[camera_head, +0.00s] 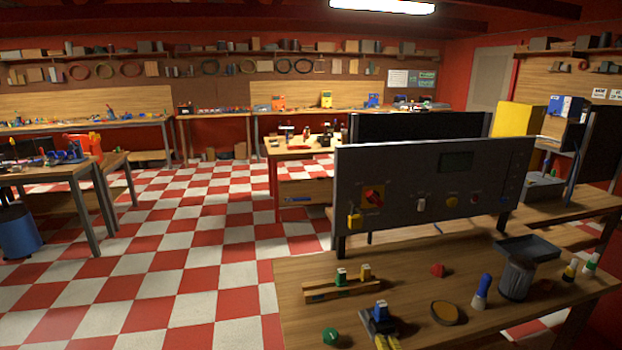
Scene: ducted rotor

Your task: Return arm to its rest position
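Neither of my grippers and no part of either arm shows in the head view. A wooden workbench (300,285) fills the lower right. On it stands an upright grey control panel (400,170) with a red rotary switch (373,195), a dark display (456,162) and small knobs. A yellow piece (354,219) sits at the panel's lower left. No ducted rotor can be made out.
The checkered floor (200,230) to the left is clear.

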